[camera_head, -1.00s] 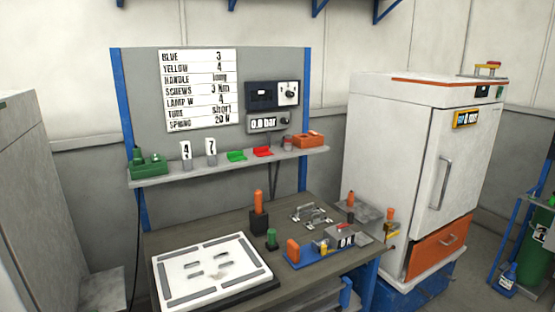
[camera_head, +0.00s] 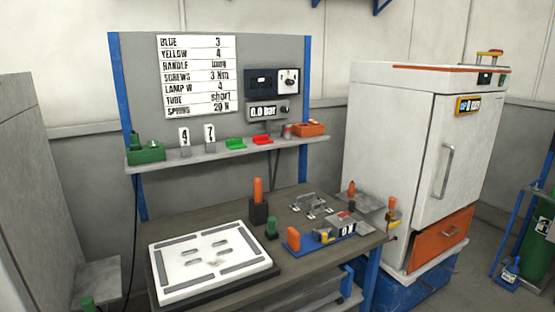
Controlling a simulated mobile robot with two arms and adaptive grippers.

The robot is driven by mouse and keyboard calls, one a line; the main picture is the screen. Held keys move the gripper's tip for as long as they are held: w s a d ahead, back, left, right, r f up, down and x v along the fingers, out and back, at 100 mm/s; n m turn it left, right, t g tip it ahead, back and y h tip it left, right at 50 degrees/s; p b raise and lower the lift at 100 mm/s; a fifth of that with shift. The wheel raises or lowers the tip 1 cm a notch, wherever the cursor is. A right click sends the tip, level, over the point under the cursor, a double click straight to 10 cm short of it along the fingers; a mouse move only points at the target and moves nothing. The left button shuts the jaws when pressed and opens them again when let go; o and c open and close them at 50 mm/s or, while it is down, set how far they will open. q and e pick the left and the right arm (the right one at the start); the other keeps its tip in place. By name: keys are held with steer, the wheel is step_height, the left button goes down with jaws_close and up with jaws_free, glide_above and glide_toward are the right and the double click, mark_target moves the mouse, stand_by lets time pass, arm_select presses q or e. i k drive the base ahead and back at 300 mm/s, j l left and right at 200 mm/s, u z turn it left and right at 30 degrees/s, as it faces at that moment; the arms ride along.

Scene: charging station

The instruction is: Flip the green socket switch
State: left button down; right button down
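I cannot make out a part that is clearly the green socket switch. A green box (camera_head: 146,154) with darker green parts stands at the left end of the shelf. A small green piece (camera_head: 88,303) shows at the bottom left edge, cut off by the frame. A green holder (camera_head: 236,144) sits mid-shelf, and a dark green upright piece (camera_head: 271,228) stands on the workbench. Neither of my grippers is in view.
The workbench (camera_head: 323,270) carries a white slotted board (camera_head: 210,290), an orange-handled tool in a black block (camera_head: 258,207) and a blue fixture (camera_head: 310,246). A white cabinet (camera_head: 395,150) stands right, with a green cylinder (camera_head: 537,235) beyond. A grey cabinet (camera_head: 35,190) stands left.

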mark_target(154, 144)
steer(key=i+j, duration=0.1)
steer(key=i, duration=0.55)
steer(key=i+j+u, duration=0.1)
steer(key=i, duration=0.55)
